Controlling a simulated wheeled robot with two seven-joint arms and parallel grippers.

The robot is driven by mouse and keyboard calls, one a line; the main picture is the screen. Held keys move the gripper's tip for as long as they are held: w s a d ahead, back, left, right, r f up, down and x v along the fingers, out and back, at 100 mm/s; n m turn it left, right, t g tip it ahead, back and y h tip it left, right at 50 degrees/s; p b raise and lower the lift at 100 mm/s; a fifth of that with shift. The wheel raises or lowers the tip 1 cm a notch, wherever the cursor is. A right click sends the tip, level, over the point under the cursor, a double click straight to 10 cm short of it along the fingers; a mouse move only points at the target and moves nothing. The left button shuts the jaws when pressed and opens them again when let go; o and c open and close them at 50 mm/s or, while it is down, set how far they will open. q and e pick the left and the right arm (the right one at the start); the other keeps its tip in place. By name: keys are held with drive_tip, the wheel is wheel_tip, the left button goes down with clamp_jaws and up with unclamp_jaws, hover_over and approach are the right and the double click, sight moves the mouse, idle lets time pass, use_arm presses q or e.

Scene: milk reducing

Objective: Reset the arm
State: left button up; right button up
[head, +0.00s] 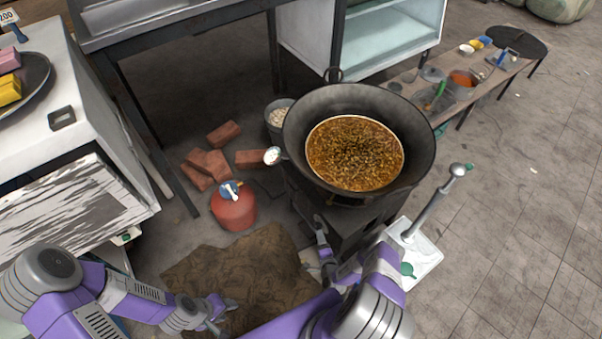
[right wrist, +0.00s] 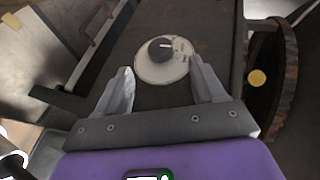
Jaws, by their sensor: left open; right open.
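My right gripper (right wrist: 161,72) is open and empty in the right wrist view. Its two fingers stand either side of a dark knob (right wrist: 160,48) on a round white dial (right wrist: 172,68); I cannot tell whether they touch it. In the head view the right gripper (head: 322,238) is at the front of the dark stove (head: 352,222) under the wok. My left gripper (head: 222,314) is open and empty, low over the brown mat at the lower left. The wok (head: 420,135) holds a brown, bubbling-looking liquid (head: 352,152).
A red canister (head: 233,208) and several bricks (head: 208,165) are on the floor left of the stove. A low bench (head: 505,72) with containers is at the back right.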

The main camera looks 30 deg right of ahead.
drive_tip(key=w+a+r+n+g+y+p, duration=0.35)
drive_tip(key=a+r+n+g+y, duration=0.2)
drive_tip(key=a+r+n, duration=0.55)
drive_tip(key=s+a+r+n+g+y+p, duration=0.1)
drive_tip(key=s+a+r+n+g, duration=0.2)
drive_tip(key=s+a+r, duration=0.2)
drive_tip(key=s+a+r+n+g+y+p, duration=0.1)
drive_tip(key=s+a+r+n+g+p, duration=0.1)
drive_tip(key=s+a+r, duration=0.4)
drive_tip(key=s+r+n+g, duration=0.1)
drive_tip(key=s+r+g, duration=0.1)
drive_tip(key=s+r, duration=0.3)
wheel_tip(320, 180, up, 4)
drive_tip(key=shift+s+f+n+y, duration=0.15)
drive_tip(key=shift+f+n+y, duration=0.1)
drive_tip(key=shift+n+y, duration=0.15)
